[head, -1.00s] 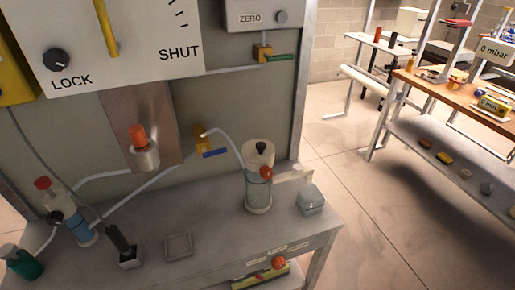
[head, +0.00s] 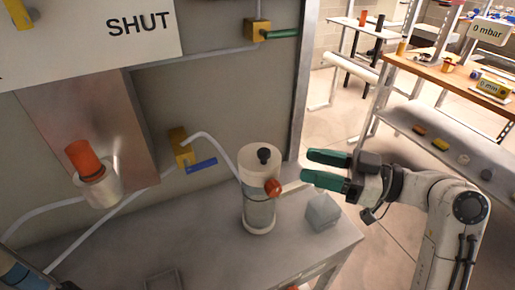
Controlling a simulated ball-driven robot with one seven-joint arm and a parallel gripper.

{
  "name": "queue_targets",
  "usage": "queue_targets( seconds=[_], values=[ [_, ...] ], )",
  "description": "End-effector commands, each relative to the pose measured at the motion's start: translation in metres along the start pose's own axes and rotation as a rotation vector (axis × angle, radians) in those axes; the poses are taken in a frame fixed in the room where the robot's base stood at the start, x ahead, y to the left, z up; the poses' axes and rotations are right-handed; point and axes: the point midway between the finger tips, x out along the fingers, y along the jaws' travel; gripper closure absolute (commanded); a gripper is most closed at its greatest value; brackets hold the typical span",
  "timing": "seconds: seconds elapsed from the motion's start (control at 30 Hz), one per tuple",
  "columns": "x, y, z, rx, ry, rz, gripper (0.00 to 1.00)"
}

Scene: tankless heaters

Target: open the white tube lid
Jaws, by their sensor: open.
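A pale upright cylinder (head: 258,215) with a whitish top and a black knob (head: 264,155) stands on the grey bench. A red-orange ball (head: 273,187) is on its right side. A white cup (head: 101,187) with an orange cap (head: 84,158) is mounted on the metal panel at the left. I cannot tell for certain which of these bears the white tube lid. My gripper (head: 308,167) has green fingers, apart and empty, pointing left. In the picture it is right of the cylinder's top, with a visible gap between them.
A grey block (head: 322,212) stands right of the cylinder on the bench (head: 215,255). A hose runs to the cylinder from a brass valve (head: 180,150) with a blue handle. A wooden-topped workbench (head: 452,78) with a lower shelf stands behind my arm.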

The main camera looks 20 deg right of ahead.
Motion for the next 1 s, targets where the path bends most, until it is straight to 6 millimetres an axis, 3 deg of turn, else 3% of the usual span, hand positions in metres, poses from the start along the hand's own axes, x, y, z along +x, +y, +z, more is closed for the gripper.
queue_targets(
  seconds=[0.17,0.6,0.8,1.0],
  values=[
    [0.016,-0.001,-0.004,-0.005,0.008,-0.007,0.49],
    [0.090,-0.002,-0.004,-0.003,0.006,-0.007,0.49],
    [0.105,-0.001,-0.003,-0.003,0.005,-0.005,0.49],
    [0.108,-0.001,-0.002,-0.003,0.005,-0.004,0.49]
  ],
)
